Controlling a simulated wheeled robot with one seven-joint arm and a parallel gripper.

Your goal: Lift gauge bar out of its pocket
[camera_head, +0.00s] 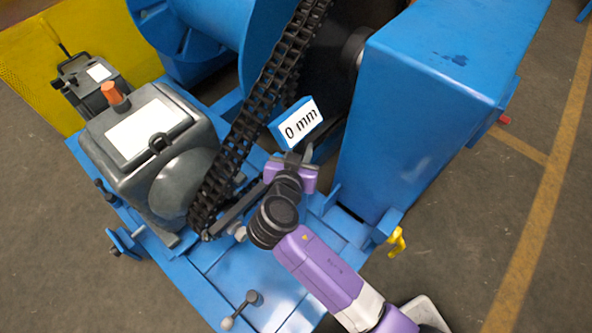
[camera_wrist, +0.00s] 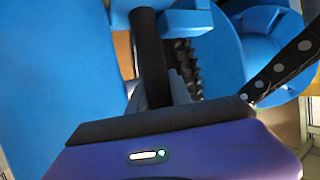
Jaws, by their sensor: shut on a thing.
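The bar runs up the picture, away from my palm.
The black chain (camera_head: 243,125) runs close on the left. A blue housing (camera_head: 420,110) stands close on the right. A grey motor (camera_head: 155,145) is at left on the blue base (camera_head: 235,285). Open floor (camera_head: 480,220) lies at right.

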